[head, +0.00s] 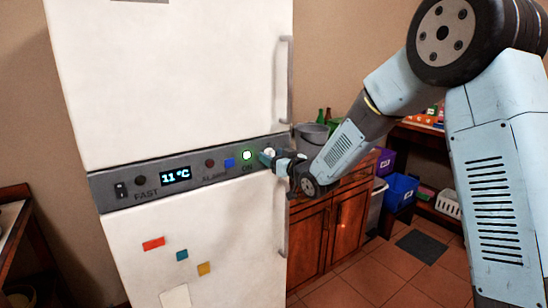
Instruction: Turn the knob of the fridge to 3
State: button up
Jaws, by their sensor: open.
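The white fridge (170,80) stands at the left, with a grey control panel (195,183) across its middle. The panel has a display reading 11°C (175,176), small dark round controls, a blue square and a lit green light (247,155) above "ON". My gripper (268,155) is open at the panel's right end, just right of the green light. A small pale round part (269,151) shows at its fingertips; I cannot tell whether it is the knob or whether the fingers touch it. Any number marks there are hidden or too small to read.
Fridge door handles (285,80) stick out above and below the panel at the right edge. A wooden cabinet (335,230) with a grey pot (313,133) and green bottles stands behind my arm. Crates sit at the right.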

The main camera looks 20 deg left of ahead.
jog(key=shift+w+a, duration=0.1)
jog(key=c, duration=1.1)
jog(key=shift+o, duration=0.2)
